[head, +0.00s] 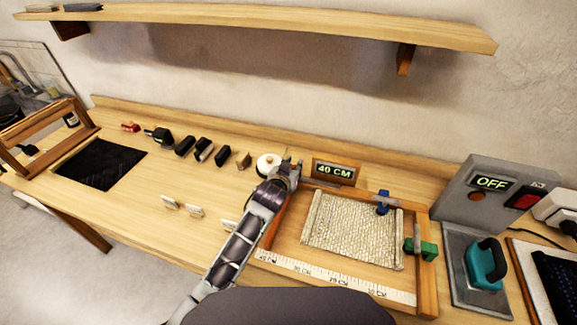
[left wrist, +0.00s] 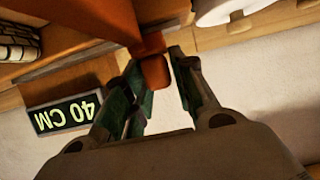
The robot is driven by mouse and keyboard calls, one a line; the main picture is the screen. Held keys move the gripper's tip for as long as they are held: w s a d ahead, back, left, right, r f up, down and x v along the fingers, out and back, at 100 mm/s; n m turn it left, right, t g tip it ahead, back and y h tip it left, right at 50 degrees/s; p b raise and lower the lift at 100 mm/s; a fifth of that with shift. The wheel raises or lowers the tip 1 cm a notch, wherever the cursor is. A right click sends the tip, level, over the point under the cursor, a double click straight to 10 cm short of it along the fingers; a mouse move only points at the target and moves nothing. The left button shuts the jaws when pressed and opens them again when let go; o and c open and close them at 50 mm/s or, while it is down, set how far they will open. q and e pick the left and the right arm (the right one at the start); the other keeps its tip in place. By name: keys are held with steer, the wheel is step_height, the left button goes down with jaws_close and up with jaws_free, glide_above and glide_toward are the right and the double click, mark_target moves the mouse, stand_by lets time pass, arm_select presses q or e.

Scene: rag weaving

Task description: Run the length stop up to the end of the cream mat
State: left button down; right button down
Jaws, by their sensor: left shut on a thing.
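The cream mat (head: 350,230) lies flat in a wooden tray (head: 330,283), woven and pale; a corner of it shows in the left wrist view (left wrist: 18,46). An orange-brown bar (head: 272,228), which looks like the length stop, stands at the tray's left side, with a narrow strip of bare wood between it and the mat's left end. My left gripper (head: 286,170) is at the bar's far end. In the left wrist view its fingers (left wrist: 158,80) are shut on the stop's small orange-brown knob (left wrist: 154,71). My right gripper is not in view.
A display (head: 334,171) behind the tray reads 40 CM. A ruler strip (head: 330,277) runs along the tray's front. A blue clamp (head: 383,203) and a green clamp (head: 421,248) sit at the right. A white roll (head: 268,164) stands close behind my left gripper.

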arm_select(q)
steer(key=shift+s+d, duration=0.25)
steer(key=shift+d, duration=0.45)
steer(key=shift+s+d, duration=0.2)
steer(key=shift+d, duration=0.45)
steer(key=c, duration=1.3)
jaws_free()
steer(key=shift+s+r, duration=0.1)
steer(key=shift+s, duration=0.05)
steer(key=shift+v, duration=3.8)
steer(key=shift+a, duration=0.1)
